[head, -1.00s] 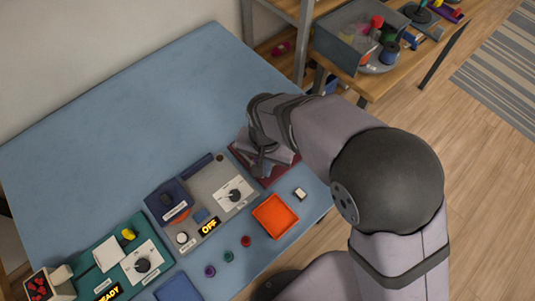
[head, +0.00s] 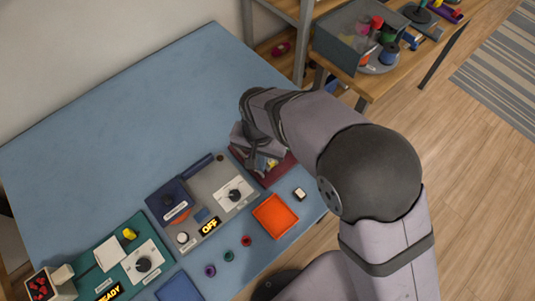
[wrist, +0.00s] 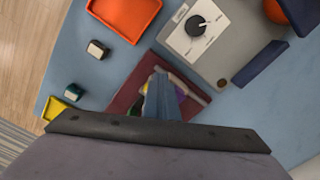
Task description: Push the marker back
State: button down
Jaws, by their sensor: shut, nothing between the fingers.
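A maroon board (head: 283,172) lies at the right of the blue table; it also shows in the wrist view (wrist: 130,88). My gripper (head: 259,163) is low over this board, its fingers shut and empty. In the wrist view the closed fingers (wrist: 160,98) point at the board's middle and cover much of it. Small yellow (wrist: 178,86), purple (wrist: 181,97) and green (wrist: 133,112) parts show beside the fingers. I cannot tell which part is the marker, or whether the fingers touch it.
A grey panel (head: 215,182) with a dial and a lit "OFF" sign lies left of the board. An orange tray (head: 275,216) and a small black-and-white block (head: 299,194) are in front. A green panel (head: 130,250) is further left. The table's back is clear.

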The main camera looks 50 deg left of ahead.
jog(key=shift+a+f+p, duration=0.15)
jog(key=shift+a+p, duration=0.2)
jog(key=shift+a, duration=1.2)
jog(key=shift+a+f+p, duration=0.15)
jog(key=shift+a+p, duration=0.15)
jog(key=shift+a, duration=1.25)
jog(key=shift+d, duration=0.65)
notch_tip(320, 180, up, 11)
jog(key=p, duration=0.8)
jog(key=shift+a+r, duration=0.15)
jog(key=shift+a, duration=0.1)
